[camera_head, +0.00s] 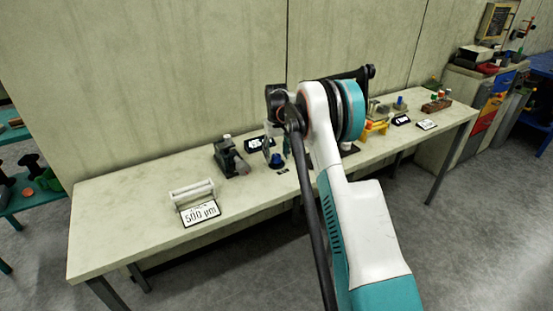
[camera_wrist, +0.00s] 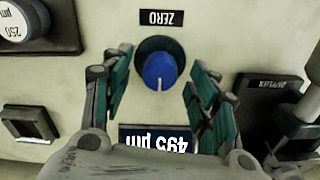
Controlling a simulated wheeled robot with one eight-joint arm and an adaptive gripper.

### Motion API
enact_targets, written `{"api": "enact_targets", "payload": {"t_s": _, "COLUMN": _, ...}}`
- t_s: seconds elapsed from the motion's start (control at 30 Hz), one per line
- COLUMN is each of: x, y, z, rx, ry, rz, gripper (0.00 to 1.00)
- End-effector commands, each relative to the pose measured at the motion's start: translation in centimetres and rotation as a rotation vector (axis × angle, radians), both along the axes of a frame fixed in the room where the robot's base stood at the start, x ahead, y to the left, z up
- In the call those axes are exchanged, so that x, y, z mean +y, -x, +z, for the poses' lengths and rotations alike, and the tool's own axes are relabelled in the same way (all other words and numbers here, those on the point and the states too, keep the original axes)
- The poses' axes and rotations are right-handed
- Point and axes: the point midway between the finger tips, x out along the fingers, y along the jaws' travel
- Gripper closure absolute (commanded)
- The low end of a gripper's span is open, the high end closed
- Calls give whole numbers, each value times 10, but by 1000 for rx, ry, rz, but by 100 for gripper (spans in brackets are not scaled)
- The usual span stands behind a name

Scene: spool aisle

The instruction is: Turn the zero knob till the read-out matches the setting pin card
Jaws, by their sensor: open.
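The blue zero knob (camera_wrist: 160,70) sits in a dark round collar under a ZERO label in the wrist view. Its white index line points toward the read-out (camera_wrist: 157,139), which appears upside down and seems to show 495 µm, partly covered by my gripper. My gripper (camera_wrist: 161,75) is open, with one teal finger on each side of the knob and visible gaps between. In the head view the knob (camera_head: 277,161) shows small beside my arm, which hides most of the gripper. The setting pin card (camera_head: 200,213) reads 500 µm and leans by a white holder on the bench.
A cylinder marked 250 µm (camera_wrist: 22,22) and a square black-framed part (camera_wrist: 30,124) lie left of the knob in the wrist view. A dark clamp-like device (camera_wrist: 290,120) stands close on the right. The bench's left end (camera_head: 110,215) is clear.

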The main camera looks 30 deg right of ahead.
Motion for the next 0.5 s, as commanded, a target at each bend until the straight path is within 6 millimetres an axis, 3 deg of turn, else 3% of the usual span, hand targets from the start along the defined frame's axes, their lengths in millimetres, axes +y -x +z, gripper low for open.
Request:
{"api": "enact_targets", "payload": {"t_s": 0.13, "x": 0, "y": 0, "z": -10, "rx": 0, "ry": 0, "rz": 0, "gripper": 46}}
{"api": "enact_targets", "payload": {"t_s": 0.43, "x": 0, "y": 0, "z": -11, "rx": 0, "ry": 0, "rz": 0, "gripper": 46}}
{"api": "enact_targets", "payload": {"t_s": 0.5, "x": 0, "y": 0, "z": -11, "rx": 0, "ry": 0, "rz": 0, "gripper": 59}}
